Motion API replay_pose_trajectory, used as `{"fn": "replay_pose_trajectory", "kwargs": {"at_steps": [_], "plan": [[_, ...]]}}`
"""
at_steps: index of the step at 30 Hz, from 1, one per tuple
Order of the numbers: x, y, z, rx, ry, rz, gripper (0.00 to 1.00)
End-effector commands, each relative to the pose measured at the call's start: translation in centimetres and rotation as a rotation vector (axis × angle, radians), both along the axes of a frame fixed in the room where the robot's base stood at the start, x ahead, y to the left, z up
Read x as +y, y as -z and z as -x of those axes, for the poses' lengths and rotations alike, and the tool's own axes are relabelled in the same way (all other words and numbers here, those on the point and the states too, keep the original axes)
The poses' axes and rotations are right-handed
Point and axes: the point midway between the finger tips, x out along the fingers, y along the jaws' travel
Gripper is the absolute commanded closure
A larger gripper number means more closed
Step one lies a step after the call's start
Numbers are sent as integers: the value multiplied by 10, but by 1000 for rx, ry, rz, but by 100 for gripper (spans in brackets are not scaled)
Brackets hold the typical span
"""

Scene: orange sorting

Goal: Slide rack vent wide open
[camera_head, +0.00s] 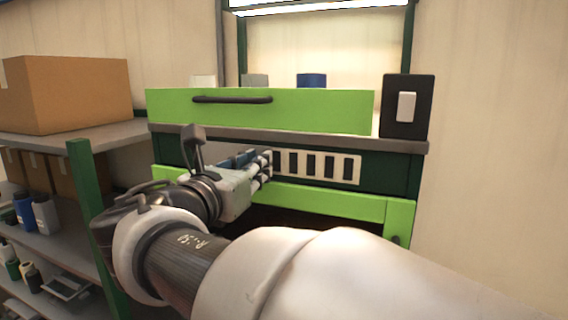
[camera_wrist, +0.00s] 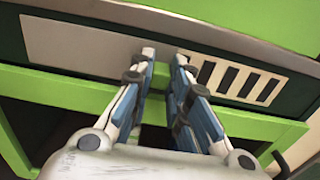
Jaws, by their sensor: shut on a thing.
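The rack vent (camera_head: 317,168) is a beige slotted plate set in the dark green front panel of the rack, below the grey top. In the wrist view the vent (camera_wrist: 80,45) has a plain left part and dark open slots on its right. My gripper (camera_head: 266,166) reaches the vent at the left end of the slots seen in the head view. In the wrist view its two fingertips (camera_wrist: 165,57) close at the vent, just left of the slots, with a small gap between them.
A green drawer front (camera_head: 260,112) with a dark handle is above the vent. A green-framed opening (camera_head: 310,198) lies below. A shelf with a cardboard box (camera_head: 65,95) stands left. A black box with a white switch (camera_head: 407,106) is at right.

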Motion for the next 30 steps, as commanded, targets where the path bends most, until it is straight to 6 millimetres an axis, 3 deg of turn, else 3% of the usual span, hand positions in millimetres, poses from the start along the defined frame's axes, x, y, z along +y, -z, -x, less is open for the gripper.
{"fn": "replay_pose_trajectory", "kwargs": {"at_steps": [14, 15, 23, 30], "plan": [[3, -1, -1, -2, 0, -2, 100], [3, -1, -1, -2, 0, -2, 81], [3, 0, -1, -1, 1, -2, 64], [3, 0, -1, -1, 1, -2, 63]]}}
